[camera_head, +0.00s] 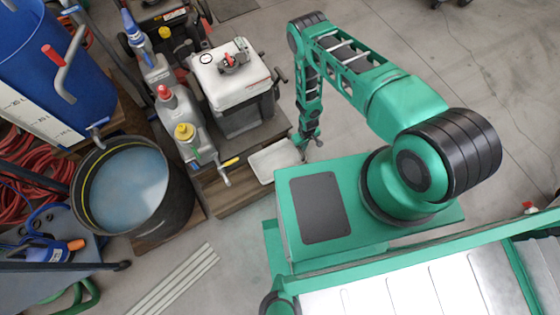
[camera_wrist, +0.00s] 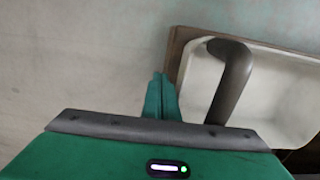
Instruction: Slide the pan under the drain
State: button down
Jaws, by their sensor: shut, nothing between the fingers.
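My gripper (camera_head: 312,141) is at the pan's right end in the head view. In the wrist view its green fingers (camera_wrist: 161,84) are together and empty, just left of the pan's rim. Contact with the pan is unclear. I cannot make out the drain for certain.
A white-topped machine (camera_head: 230,75) stands on the wooden pallet (camera_head: 225,192), with grey jugs (camera_head: 180,118) and a yellow-handled lever (camera_head: 230,161) near its edge. A black tub of bluish liquid (camera_head: 125,187) stands left.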

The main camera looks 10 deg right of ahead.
aim_at(267, 169)
jog(key=shift+s+a, duration=1.05)
jog(key=shift+a, duration=2.15)
jog(key=shift+s+a, duration=1)
jog(key=shift+a, duration=2.2)
jog(key=shift+s+a, duration=1.05)
jog(key=shift+a, duration=2.15)
jog(key=w+d+r, duration=0.1)
jog(key=d+r, duration=0.2)
jog(key=r, duration=0.6)
